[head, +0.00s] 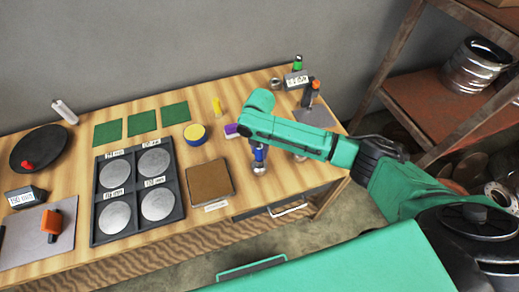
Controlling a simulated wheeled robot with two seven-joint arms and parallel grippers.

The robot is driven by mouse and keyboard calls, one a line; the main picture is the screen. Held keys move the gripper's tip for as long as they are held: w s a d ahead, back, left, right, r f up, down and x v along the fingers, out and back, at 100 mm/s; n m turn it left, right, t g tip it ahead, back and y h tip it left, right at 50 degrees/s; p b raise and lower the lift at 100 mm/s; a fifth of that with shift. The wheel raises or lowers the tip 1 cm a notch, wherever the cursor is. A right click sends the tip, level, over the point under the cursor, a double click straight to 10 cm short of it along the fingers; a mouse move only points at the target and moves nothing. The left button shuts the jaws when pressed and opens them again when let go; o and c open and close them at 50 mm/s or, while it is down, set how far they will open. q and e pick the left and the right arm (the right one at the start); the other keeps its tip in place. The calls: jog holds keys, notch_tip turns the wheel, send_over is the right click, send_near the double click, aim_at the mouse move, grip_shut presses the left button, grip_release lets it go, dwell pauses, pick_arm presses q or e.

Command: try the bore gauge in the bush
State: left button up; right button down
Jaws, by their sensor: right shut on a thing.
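My right arm reaches in from the right, over the right part of the wooden bench. My right gripper (258,149) points down under its green wrist, by the bench's front edge, and is mostly hidden by the arm. It is shut on a small blue and steel piece (260,166), which looks like the bore gauge. Its steel lower end is close to the bench top; I cannot tell whether it touches. A small grey ring (276,84) at the back of the bench may be the bush, but it is too small to be sure. My left gripper is out of view.
A brown square pad (209,182) lies left of the gripper, then a dark tray (135,238) with several steel discs. A yellow-topped round tin (195,133), green mats (142,123) and a labelled stand (297,80) are further back. A rusty shelf (440,95) stands at right.

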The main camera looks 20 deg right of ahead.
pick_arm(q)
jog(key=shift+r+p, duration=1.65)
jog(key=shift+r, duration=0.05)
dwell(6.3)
